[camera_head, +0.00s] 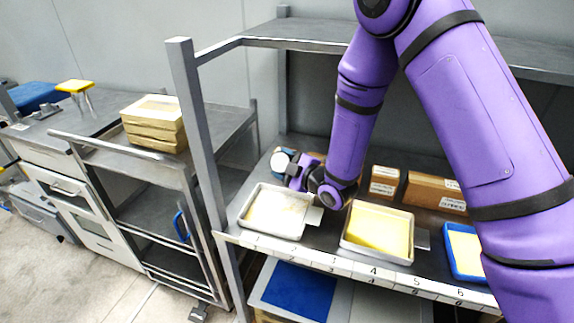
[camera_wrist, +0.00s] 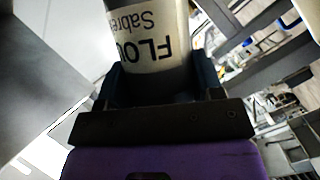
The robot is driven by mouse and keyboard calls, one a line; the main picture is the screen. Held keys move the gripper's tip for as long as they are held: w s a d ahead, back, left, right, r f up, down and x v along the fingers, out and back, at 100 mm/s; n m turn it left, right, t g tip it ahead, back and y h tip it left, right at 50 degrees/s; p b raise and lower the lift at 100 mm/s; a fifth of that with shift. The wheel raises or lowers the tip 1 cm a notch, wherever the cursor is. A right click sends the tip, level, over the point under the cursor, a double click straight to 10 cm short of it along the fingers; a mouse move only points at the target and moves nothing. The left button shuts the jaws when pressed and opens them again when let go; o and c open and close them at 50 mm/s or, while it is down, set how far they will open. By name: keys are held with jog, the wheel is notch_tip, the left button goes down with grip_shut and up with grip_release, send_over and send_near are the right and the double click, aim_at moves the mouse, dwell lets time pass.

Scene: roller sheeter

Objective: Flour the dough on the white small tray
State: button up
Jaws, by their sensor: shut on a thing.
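My gripper (camera_wrist: 160,78) is shut on a cylindrical flour container (camera_wrist: 150,38); its "FLOUR" label reads upside down in the wrist view. In the head view, my gripper (camera_head: 294,172) is at the shelf's left part, just behind the small white tray (camera_head: 243,217). A round white end of the container (camera_head: 279,163) shows there beside the fingers, and the container looks tilted. The small tray holds a pale sheet of dough (camera_head: 277,211) with a whitish, uneven surface. Whether flour is falling cannot be seen.
A larger tray with yellow dough (camera_head: 379,230) stands right of the small tray, and a blue tray (camera_head: 464,252) farther right. Cardboard boxes (camera_head: 432,191) stand behind. A grey post (camera_head: 197,130) rises at the shelf's left, and an upper shelf (camera_head: 300,33) hangs above.

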jog(key=shift+r+m+g, duration=0.3)
jog(key=shift+r+m, duration=0.15)
jog(key=shift+m, duration=0.15)
jog(key=m+g, duration=0.1)
jog(key=w+r+m, duration=0.1)
jog(key=shift+d+r+m+g+h, duration=0.2)
jog(key=shift+r+m+g+h, duration=0.1)
jog(key=shift+m+g, duration=0.1)
jog(key=m+g, duration=0.1)
jog(key=w+r+m+g, duration=0.1)
jog(key=m, duration=0.1)
jog(key=shift+d+r, duration=0.15)
jog(key=shift+r, duration=0.1)
jog(key=shift+m, duration=0.3)
